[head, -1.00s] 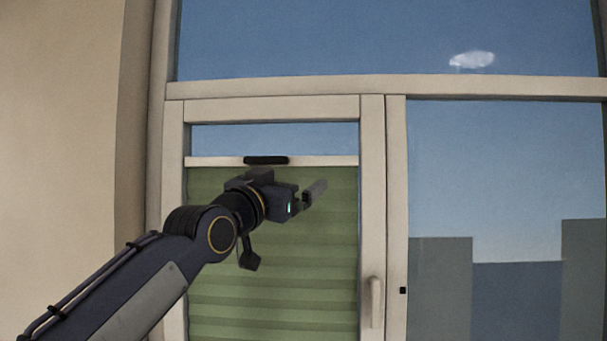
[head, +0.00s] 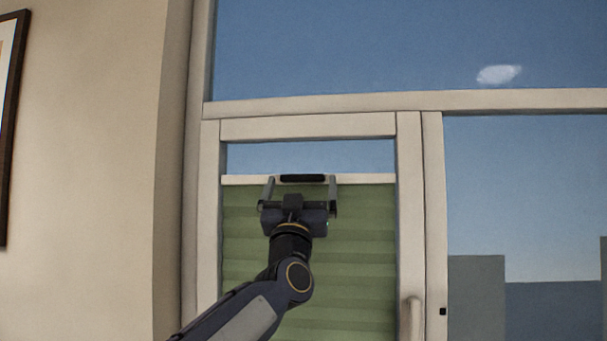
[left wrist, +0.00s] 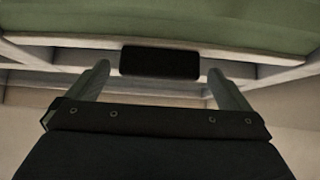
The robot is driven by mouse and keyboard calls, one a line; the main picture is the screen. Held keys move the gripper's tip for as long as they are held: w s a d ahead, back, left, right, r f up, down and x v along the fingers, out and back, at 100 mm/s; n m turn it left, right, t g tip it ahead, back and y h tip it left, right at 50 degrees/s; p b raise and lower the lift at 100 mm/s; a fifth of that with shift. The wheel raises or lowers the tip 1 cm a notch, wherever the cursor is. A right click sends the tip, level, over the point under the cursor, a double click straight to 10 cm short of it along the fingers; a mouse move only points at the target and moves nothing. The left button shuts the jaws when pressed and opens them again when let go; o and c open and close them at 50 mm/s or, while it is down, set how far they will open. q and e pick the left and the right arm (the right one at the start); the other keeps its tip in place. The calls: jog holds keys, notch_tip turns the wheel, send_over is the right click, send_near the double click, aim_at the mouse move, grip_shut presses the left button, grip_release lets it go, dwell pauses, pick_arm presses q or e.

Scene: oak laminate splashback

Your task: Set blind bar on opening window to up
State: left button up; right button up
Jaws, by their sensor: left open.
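The opening window on the left holds a green pleated blind (head: 360,250) with a pale blind bar (head: 360,179) along its top edge. The bar sits a little below the top of the frame, with a strip of sky above it. A black handle (head: 303,178) is on the middle of the bar. My left gripper (head: 302,188) is open, its fingers spread to either side of the handle. In the left wrist view the handle (left wrist: 160,62) lies between and just beyond the fingertips; I cannot tell whether they touch anything. My right gripper is not in view.
The window frame (head: 408,200) surrounds the blind, with a window handle (head: 411,318) at its lower right. A fixed pane is on the right and another above. A picture frame (head: 12,120) hangs on the beige wall at the left.

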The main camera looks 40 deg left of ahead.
pick_arm(q)
jog(key=shift+w+a+r, duration=0.25)
jog(key=shift+w+r, duration=0.25)
jog(key=c, duration=1.3)
notch_tip(320, 180, up, 5)
jog(key=p, duration=0.4)
jog(key=shift+p, duration=0.3)
jog(key=shift+s, duration=0.25)
jog(key=o, duration=0.9)
jog(key=shift+r, duration=0.1)
jog(key=o, duration=0.4)
jog(key=shift+w, duration=0.2)
